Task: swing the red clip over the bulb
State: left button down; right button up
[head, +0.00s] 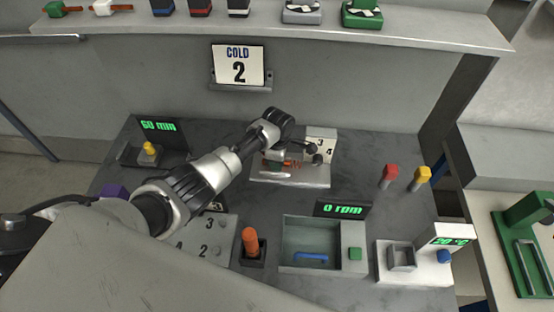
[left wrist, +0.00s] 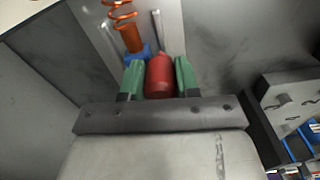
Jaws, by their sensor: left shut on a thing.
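My left gripper (head: 277,158) is over the light grey stand (head: 318,178) at the middle back of the dark worktop. In the left wrist view its green fingers (left wrist: 158,72) are shut on the red clip (left wrist: 160,78), a rounded red piece between them. An orange coil (left wrist: 122,12) on an orange post with a blue base stands just left of and beyond the clip. In the head view the gripper hides most of the clip. I cannot make out the bulb for certain. My right gripper is not in view.
A dial block marked 3 and 4 (head: 321,143) stands at the stand's back. In front are an orange-handled lever (head: 250,241), a grey basin (head: 311,234) and a white 20 °C unit (head: 416,262). Red (head: 390,172) and yellow (head: 422,175) knobs stand to the right.

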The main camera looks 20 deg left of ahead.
pick_arm(q)
jog(key=c, duration=0.8)
grip_release()
jog(key=shift+r, duration=0.1)
notch_tip(320, 180, up, 11)
jog(key=shift+f, duration=0.15)
jog(key=shift+s+f, duration=0.1)
